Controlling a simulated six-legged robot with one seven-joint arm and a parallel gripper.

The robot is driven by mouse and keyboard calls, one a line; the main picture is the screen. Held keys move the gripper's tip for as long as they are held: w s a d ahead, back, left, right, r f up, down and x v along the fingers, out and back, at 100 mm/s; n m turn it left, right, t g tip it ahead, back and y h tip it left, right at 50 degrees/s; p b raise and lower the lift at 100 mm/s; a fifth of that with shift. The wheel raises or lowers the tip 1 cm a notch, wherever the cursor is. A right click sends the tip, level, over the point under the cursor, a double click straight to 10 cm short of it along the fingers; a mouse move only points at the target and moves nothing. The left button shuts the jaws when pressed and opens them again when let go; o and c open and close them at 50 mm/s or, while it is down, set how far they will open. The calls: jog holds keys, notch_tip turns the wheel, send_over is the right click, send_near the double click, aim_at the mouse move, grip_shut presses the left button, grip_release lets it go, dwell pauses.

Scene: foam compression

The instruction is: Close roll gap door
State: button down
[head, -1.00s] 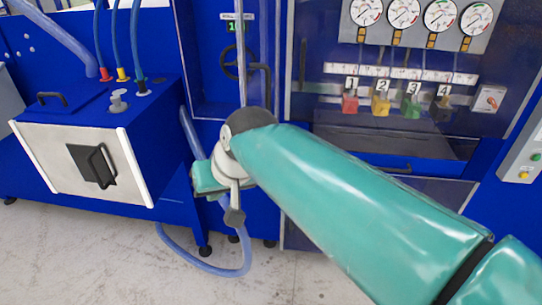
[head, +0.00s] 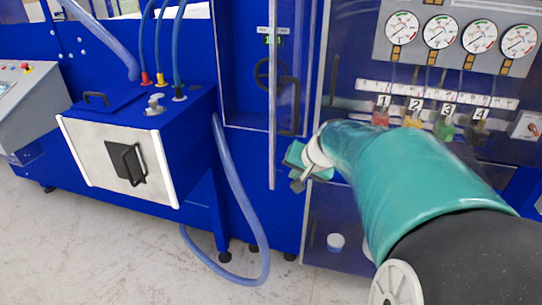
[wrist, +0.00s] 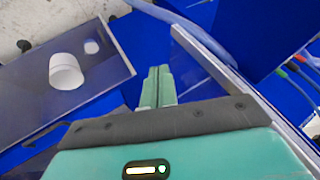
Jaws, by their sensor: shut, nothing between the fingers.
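The roll gap door appears to be the clear panel with a long, pale upright edge (head: 272,110), in front of a bay with a black handwheel (head: 262,72). A black handle (head: 289,106) shows just right of that edge. My gripper (head: 293,156) is low beside the edge, on its right, below the handle. In the wrist view, my teal fingers (wrist: 158,74) are together and empty. A clear panel's pale edge (wrist: 215,65) runs right of them. I cannot tell whether my gripper touches the panel. How far the door stands open is unclear.
A blue box with a white front (head: 118,160) stands left. A blue hose (head: 245,215) loops to the floor beside the door. Gauges (head: 440,32) and numbered valves (head: 430,118) are right. White cups (head: 335,242) sit behind a lower clear panel. Floor is open at front left.

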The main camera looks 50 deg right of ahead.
aim_at(276, 174)
jog(key=shift+w+a+r, duration=0.1)
jog(key=shift+w+a, duration=0.2)
jog(key=shift+w, duration=0.6)
jog(key=shift+w+a+r, duration=0.1)
jog(key=shift+w+a, duration=0.2)
jog(key=shift+w, duration=0.6)
jog(key=shift+w, duration=0.1)
